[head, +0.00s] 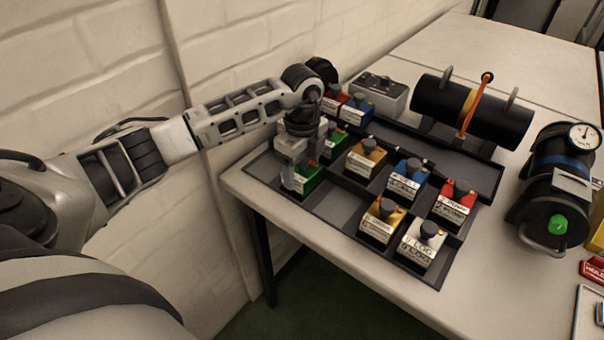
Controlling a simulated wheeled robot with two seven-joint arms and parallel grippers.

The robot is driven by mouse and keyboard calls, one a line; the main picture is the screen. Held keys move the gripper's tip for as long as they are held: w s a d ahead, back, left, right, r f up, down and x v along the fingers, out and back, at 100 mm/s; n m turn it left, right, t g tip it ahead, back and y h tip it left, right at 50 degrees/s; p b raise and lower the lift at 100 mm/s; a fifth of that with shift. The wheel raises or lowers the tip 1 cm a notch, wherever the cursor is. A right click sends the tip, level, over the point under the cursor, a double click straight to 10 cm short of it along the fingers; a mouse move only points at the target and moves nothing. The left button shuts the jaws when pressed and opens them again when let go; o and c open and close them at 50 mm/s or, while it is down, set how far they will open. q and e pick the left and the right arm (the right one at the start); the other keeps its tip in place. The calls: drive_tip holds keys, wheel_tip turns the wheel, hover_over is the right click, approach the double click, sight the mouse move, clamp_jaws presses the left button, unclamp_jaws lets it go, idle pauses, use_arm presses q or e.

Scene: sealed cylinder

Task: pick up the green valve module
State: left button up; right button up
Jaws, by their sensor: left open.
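A green valve module (307,185) sits in the front left compartment of the dark divided tray (345,207). My left gripper (303,172) points down over it, with its open fingers around the upper part of the module. The fingers hide the module's top, and I cannot tell whether they touch it. A second green module (337,142) stands just behind, partly hidden by the gripper. My right gripper is not in view.
Yellow (365,161), blue (407,183), red (455,207) and white (422,247) modules stand close by in the tray. A black cylinder (472,112) lies behind; another with a gauge (560,170) is at right. The brick wall (110,60) is close at left.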

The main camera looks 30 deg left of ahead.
use_arm(q)
drive_tip(key=shift+f, duration=0.15)
drive_tip(key=c, duration=0.9)
drive_tip(key=shift+o, duration=0.2)
